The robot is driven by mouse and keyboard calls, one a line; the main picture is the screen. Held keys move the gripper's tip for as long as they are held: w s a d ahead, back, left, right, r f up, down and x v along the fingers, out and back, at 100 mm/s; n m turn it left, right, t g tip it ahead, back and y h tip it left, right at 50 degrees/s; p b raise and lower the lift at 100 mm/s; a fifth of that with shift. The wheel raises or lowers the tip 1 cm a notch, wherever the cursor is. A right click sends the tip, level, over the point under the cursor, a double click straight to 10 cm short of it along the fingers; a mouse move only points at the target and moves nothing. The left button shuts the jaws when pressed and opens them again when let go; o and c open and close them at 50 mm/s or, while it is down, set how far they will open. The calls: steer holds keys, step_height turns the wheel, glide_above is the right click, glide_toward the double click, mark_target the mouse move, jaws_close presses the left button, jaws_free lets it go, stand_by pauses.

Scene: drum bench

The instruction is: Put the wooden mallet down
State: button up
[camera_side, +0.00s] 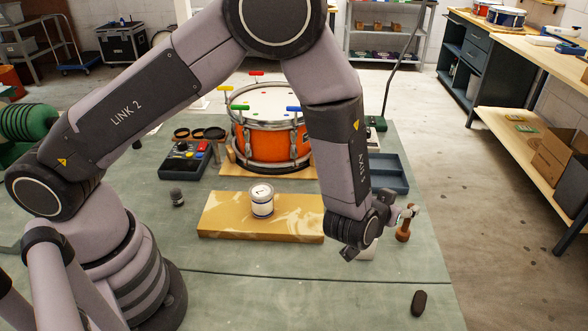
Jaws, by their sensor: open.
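The wooden mallet seems to be the small brown object (403,235) at the right of the green bench top, right of my wrist. Its wide brown end is low and a thin part rises from it. My gripper (403,212) is beside its upper part and is small and partly hidden behind my wrist. The gripper is open. I cannot tell whether its fingers touch the mallet, or whether the mallet's lower end rests on the bench.
An orange drum (268,145) stands behind a tan block (222,218) bearing a white jar (262,201). A dark oval object (419,303) lies front right. The front bench is mostly clear.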

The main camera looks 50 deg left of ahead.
steer(key=s+a+r+m+g+h, duration=0.1)
steer(key=s+a+r+g+h, duration=0.3)
steer(key=r, duration=0.7)
steer(key=s+a+r+t, duration=0.1)
steer(key=s+a+r, duration=0.1)
steer(key=a+r, duration=0.65)
steer(key=s+a+r+g+y, duration=0.1)
steer(key=s+a, duration=0.3)
steer(key=s, duration=0.4)
steer(key=s+a+r+g+y, duration=0.1)
steer(key=s+a, duration=0.3)
steer(key=s, duration=0.4)
steer(key=s+a+r+m+g+y, duration=0.1)
steer(key=s+a+r+g, duration=0.1)
steer(key=s, duration=0.6)
steer(key=a+r, duration=0.1)
steer(key=a, duration=0.1)
steer(key=shift+s+a+r, duration=0.3)
steer(key=shift+a, duration=0.1)
